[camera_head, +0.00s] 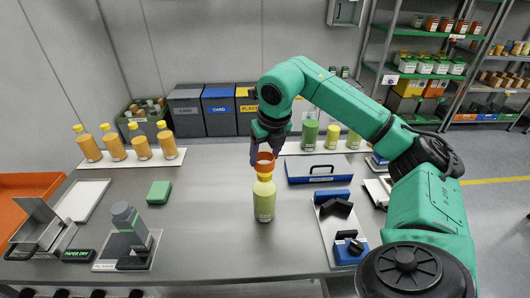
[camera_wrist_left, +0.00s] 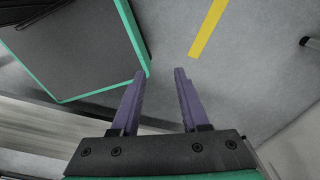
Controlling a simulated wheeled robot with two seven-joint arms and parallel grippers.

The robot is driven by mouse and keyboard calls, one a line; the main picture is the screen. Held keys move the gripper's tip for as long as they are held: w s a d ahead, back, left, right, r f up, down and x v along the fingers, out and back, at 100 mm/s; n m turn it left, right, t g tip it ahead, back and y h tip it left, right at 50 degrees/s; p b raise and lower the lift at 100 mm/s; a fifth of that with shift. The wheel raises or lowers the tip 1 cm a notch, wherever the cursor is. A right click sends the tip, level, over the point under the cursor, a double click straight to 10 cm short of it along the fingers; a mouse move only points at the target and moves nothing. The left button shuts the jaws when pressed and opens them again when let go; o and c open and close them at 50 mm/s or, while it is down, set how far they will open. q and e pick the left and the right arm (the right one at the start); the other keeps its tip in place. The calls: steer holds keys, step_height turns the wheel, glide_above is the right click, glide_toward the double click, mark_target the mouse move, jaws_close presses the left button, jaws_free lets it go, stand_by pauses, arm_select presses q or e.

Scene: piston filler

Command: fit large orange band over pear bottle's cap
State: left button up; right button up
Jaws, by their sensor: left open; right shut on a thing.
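The pear bottle (camera_head: 264,203) stands upright on the grey table, pale green with a yellow cap (camera_head: 264,177). The large orange band (camera_head: 263,160) is just above the cap, in line with it; I cannot tell whether it touches the cap. My right gripper (camera_head: 266,150) comes from above and is shut on the band, and its fingers are partly hidden by the band and arm. My left gripper (camera_wrist_left: 160,80) shows only in the left wrist view, open and empty, over the floor and away from the table's objects.
Several orange bottles with yellow caps (camera_head: 142,147) stand at the back left, and green and yellow bottles (camera_head: 310,133) at the back right. A grey device (camera_head: 130,226) stands front left, near a green block (camera_head: 159,192). A tray with blue tools (camera_head: 333,226) lies right of the bottle.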

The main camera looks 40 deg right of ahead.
steer(key=shift+f, duration=0.3)
steer(key=shift+s+r, duration=0.2)
steer(key=shift+s, duration=0.05)
arm_select(q)
steer(key=shift+w, duration=0.8)
arm_select(e)
steer(key=shift+w, duration=0.3)
arm_select(q)
steer(key=shift+w, duration=0.1)
steer(key=shift+f, duration=0.2)
arm_select(e)
steer(key=shift+s+f, duration=0.15)
steer(key=shift+f, duration=0.2)
